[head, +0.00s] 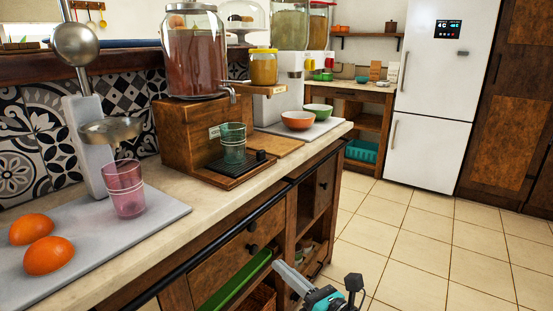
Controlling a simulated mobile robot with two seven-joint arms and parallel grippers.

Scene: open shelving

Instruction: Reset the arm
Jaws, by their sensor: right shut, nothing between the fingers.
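My right gripper (280,266) shows at the bottom of the head view, in front of the counter's open shelves and below the counter top. Its pale grey fingers point up and to the left and are shut with nothing between them. Part of my right arm, teal and black, shows behind the fingers at the bottom edge. My left gripper and arm are not in view.
The wooden counter (225,192) runs along the left, with a juice dispenser (195,60), a pink glass (124,190) and two oranges (50,256) on it. A green tray (232,283) sits on a shelf beside my gripper. The tiled floor (420,240) at right is clear.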

